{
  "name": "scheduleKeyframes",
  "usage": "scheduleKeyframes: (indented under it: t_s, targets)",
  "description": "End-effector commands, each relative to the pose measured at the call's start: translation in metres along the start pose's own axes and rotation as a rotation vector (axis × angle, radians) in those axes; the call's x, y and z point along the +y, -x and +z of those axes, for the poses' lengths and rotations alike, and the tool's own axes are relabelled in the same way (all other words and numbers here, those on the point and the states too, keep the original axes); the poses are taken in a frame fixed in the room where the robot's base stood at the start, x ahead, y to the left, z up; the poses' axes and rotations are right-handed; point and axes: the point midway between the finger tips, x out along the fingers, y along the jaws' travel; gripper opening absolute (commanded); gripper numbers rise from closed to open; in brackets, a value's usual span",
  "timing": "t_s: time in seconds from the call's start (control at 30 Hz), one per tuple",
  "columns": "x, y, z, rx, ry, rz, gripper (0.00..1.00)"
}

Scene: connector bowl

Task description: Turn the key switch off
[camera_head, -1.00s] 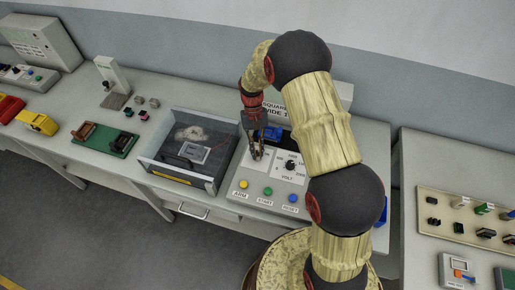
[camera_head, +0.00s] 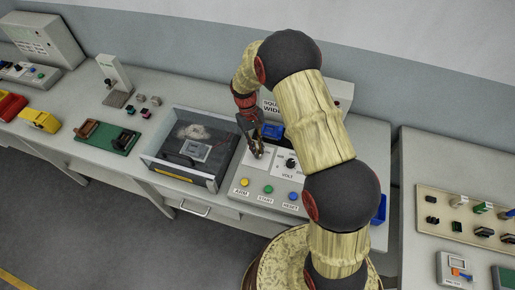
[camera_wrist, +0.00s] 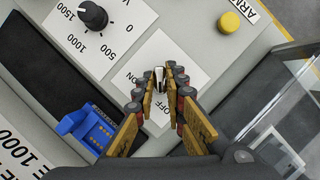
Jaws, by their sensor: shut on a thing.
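The key switch sits on a white plate (camera_wrist: 176,47) marked ON and OFF, on a sloped grey control panel (camera_head: 231,189). My gripper (camera_wrist: 160,75) is over this plate in the wrist view, its two fingertips closed on the small key (camera_wrist: 159,74). In the head view my gripper (camera_head: 257,152) reaches down to the panel's upper left, and the key is too small to make out.
A black VOLT knob (camera_wrist: 93,15) is beside the plate. Yellow (camera_head: 244,183), green (camera_head: 268,189) and blue (camera_head: 293,196) buttons line the panel's front. A clear-lidded box (camera_head: 165,160) stands close on the left, and a blue part (camera_wrist: 91,129) lies behind the plate.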

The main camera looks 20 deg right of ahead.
Motion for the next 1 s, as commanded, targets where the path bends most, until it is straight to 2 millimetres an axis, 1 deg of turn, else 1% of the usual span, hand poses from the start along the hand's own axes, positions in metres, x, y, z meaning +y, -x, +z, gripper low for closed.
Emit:
scheduleKeyframes:
  t_s: [0.1, 0.13, 0.43, 0.77, 0.87, 0.97, 1.0]
  targets:
    - [0.000, 0.001, -0.001, 0.003, 0.000, 0.001, 0.00]
    - [0.000, 0.001, -0.001, 0.003, 0.000, 0.001, 0.14]
    - [0.000, 0.000, 0.000, 0.001, -0.001, 0.000, 0.30]
    - [0.000, 0.003, -0.001, 0.002, -0.001, 0.000, 0.30]
    - [0.000, 0.012, -0.001, 0.004, -0.001, 0.000, 0.30]
    - [0.000, 0.028, -0.001, 0.005, -0.001, 0.000, 0.30]
    - [0.000, 0.036, -0.001, 0.004, -0.001, 0.000, 0.30]
